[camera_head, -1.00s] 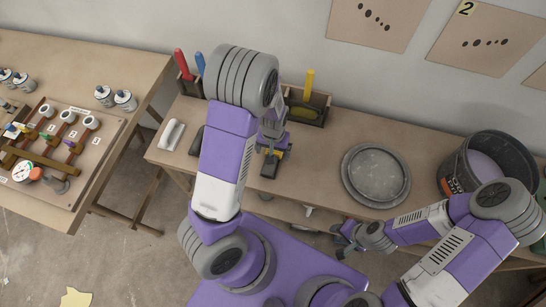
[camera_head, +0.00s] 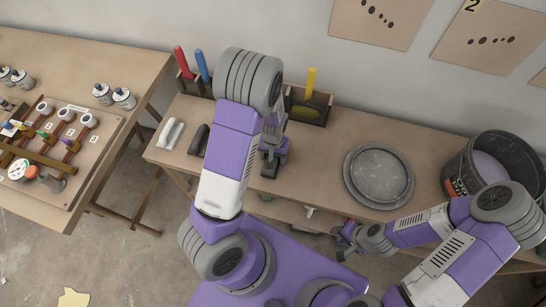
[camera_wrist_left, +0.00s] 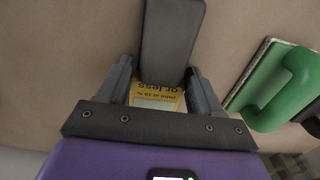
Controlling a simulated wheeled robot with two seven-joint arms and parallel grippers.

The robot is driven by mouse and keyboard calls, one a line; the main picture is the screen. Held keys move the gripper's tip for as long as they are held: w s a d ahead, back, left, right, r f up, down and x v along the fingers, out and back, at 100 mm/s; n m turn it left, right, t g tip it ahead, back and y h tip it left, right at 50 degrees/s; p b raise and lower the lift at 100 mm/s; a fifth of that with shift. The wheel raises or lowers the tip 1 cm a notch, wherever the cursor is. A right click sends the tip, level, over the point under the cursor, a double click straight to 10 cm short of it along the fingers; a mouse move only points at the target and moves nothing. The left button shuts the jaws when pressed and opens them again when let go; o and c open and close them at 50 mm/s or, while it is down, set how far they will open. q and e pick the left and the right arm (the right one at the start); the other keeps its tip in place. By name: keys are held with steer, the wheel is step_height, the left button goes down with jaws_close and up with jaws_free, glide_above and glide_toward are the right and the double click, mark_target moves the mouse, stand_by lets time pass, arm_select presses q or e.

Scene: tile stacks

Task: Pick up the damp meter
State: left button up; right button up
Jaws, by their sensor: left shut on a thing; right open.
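The damp meter, a dark slim body with a yellow label and a pale display (camera_wrist_left: 160,95), sits between the fingers of my left gripper (camera_wrist_left: 163,80) in the left wrist view. The gripper is shut on it. In the head view my left gripper (camera_head: 274,148) is partly hidden by its own arm, at the bench's middle left. The meter's dark end (camera_head: 270,168) shows just below it. I cannot tell whether the meter touches the bench. My right gripper (camera_head: 344,240) is open and empty, low in front of the bench's front edge.
On the bench (camera_head: 325,165) stand a wooden box (camera_head: 310,110) with a yellow-handled tool, a round grey lid (camera_head: 378,176) and a black bucket (camera_head: 500,160). A white tool (camera_head: 170,134) and a dark one (camera_head: 199,140) lie left. A green-handled float (camera_wrist_left: 285,85) shows in the wrist view.

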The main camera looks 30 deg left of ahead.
arm_select(q)
step_height(320, 180, up, 10)
steer(key=p, duration=0.4)
